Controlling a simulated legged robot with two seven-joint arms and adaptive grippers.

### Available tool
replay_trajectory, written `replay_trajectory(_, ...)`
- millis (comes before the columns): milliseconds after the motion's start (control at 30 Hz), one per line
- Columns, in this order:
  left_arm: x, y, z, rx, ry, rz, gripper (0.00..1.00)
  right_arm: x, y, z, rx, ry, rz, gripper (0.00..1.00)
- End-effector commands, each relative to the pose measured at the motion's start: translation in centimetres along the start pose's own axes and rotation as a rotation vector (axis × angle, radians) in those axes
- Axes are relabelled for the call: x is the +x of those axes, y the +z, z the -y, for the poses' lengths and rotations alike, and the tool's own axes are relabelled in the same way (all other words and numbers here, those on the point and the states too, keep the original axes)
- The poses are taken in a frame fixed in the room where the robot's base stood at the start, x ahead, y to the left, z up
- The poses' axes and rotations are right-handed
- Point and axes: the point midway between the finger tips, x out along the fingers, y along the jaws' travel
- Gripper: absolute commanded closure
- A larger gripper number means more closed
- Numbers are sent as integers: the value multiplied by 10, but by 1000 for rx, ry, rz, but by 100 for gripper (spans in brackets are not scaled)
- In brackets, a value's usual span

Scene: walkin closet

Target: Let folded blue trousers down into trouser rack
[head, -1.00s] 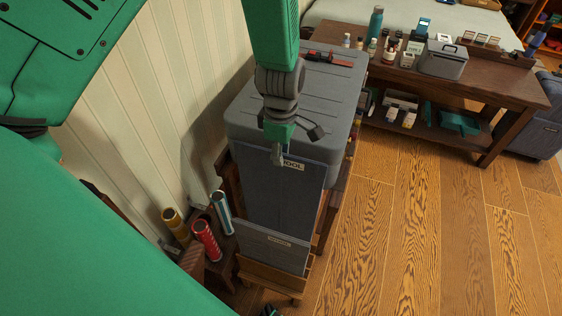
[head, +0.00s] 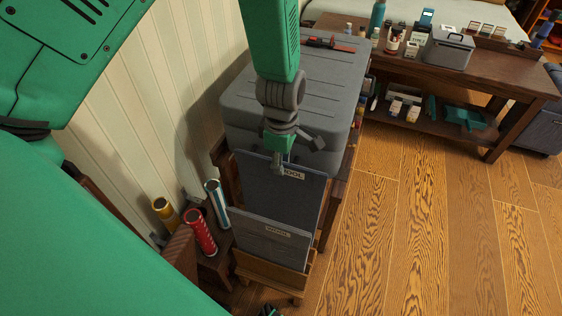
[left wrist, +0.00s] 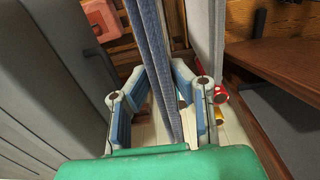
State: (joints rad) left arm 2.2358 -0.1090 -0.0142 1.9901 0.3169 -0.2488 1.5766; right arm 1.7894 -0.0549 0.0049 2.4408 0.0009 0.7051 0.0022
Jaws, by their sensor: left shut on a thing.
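The folded blue trousers (head: 280,192) hang upright as a flat dark panel with a WOOL label near the top edge. My left gripper (head: 278,168) is shut on their top edge, pointing down. In the left wrist view the trousers (left wrist: 152,50) run edge-on between the blue-padded fingers (left wrist: 165,100). The trouser rack (head: 272,272) is a low wooden stand below. A grey labelled folded panel (head: 265,243) stands upright at its front and hides the trousers' lower edge. A small dark green piece, perhaps my right gripper, shows at the bottom edge of the head view.
A grey ridged case (head: 245,105) stands close behind the trousers. A red cylinder (head: 200,232), a gold one (head: 165,212) and a silver-blue one (head: 216,203) stand left of the rack. A wooden bench (head: 480,85) is at back right. The floor to the right (head: 400,230) is clear.

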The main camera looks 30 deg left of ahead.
Motion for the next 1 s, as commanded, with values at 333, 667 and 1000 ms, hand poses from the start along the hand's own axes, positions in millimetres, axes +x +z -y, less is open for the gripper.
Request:
replay_trajectory(333, 36, -1, 0, 0, -1, 2, 100, 23, 1, 0, 0, 0, 0, 60)
replay_trajectory(667, 68, -1, 0, 0, 0, 1, 100, 37, 2, 0, 0, 0, 0, 60)
replay_trajectory(1000, 101, -1, 0, -1, 0, 1, 100, 52, 3, 0, 0, 0, 0, 60)
